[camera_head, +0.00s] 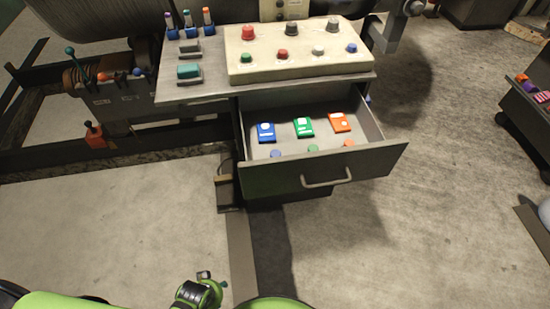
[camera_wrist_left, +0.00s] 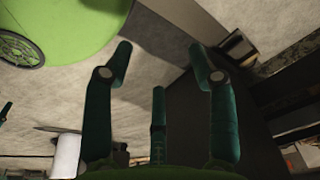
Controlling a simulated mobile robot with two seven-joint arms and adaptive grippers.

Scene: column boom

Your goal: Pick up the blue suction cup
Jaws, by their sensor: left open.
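An open drawer (camera_head: 262,178) under the worktop holds a row of blue, green and orange flat cards. In front of the cards lie small round pieces, one of them blue (camera_head: 276,153). This blue piece may be the blue suction cup; it is small and partly hidden by the drawer front. My left gripper (camera_wrist_left: 162,62) shows in the left wrist view with its dark green fingers spread and nothing between them. In the head view my left wrist is at the bottom, well below and in front of the drawer. My right gripper is not in view.
A beige control box (camera_head: 300,67) with coloured knobs stands on the worktop above the drawer. The drawer front with its handle (camera_head: 327,180) juts out towards me. A dark cart (camera_head: 528,115) stands at the far right. The floor in front of the drawer is mostly clear.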

